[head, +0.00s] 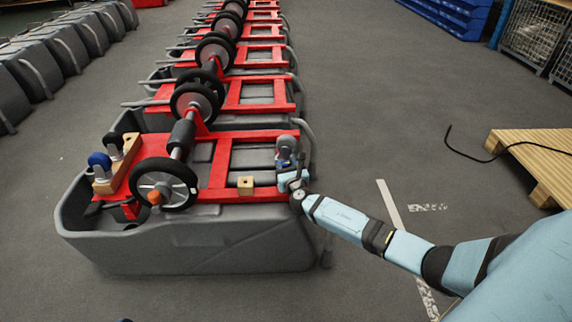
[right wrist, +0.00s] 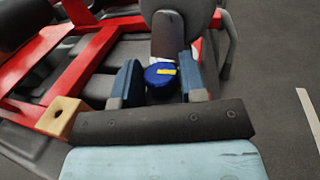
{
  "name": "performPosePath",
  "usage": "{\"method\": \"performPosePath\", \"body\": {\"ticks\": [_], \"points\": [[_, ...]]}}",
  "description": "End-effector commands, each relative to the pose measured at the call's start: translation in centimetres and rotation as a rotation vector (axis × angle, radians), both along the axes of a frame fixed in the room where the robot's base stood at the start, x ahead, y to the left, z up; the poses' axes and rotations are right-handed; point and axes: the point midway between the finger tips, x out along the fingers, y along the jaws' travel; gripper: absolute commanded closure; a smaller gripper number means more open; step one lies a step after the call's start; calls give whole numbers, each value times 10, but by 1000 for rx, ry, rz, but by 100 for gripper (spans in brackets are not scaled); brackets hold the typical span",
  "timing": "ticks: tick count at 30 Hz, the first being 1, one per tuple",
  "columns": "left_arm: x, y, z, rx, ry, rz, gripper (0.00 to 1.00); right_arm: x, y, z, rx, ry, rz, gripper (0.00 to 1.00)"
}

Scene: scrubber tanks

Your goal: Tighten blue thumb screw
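The blue thumb screw (right wrist: 161,74) has a round blue head with a yellow mark. It sits at the lower end of a grey upright part (right wrist: 166,38). My right gripper (right wrist: 163,80) has one finger on either side of the screw head, and the gaps look small; contact is not clear. In the head view my right gripper (head: 288,176) is at the right end of the nearest tank's red frame (head: 215,188), below a grey rounded part (head: 286,145), and hides the screw.
A wooden block with a hole (head: 245,186) lies on the frame left of my right gripper. A black wheel (head: 163,185) and a blue-topped knob (head: 99,160) are farther left. More tanks line up behind. Open floor and a wooden pallet (head: 540,150) are at the right.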

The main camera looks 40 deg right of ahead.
Motion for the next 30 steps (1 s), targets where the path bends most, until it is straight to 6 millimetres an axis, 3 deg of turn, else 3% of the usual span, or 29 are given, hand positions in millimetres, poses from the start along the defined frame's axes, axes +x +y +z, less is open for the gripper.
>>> {"method": "performPosePath", "body": {"ticks": [3,14,30], "points": [[0,0,0,1,-1,-1,0,0,0,0,0,0,0,42],[0,0,6,-1,-8,1,0,-7,3,1,0,1,2,42],[-3,4,52,-72,-142,45,0,-112,35,1,1,2,1,42]]}}
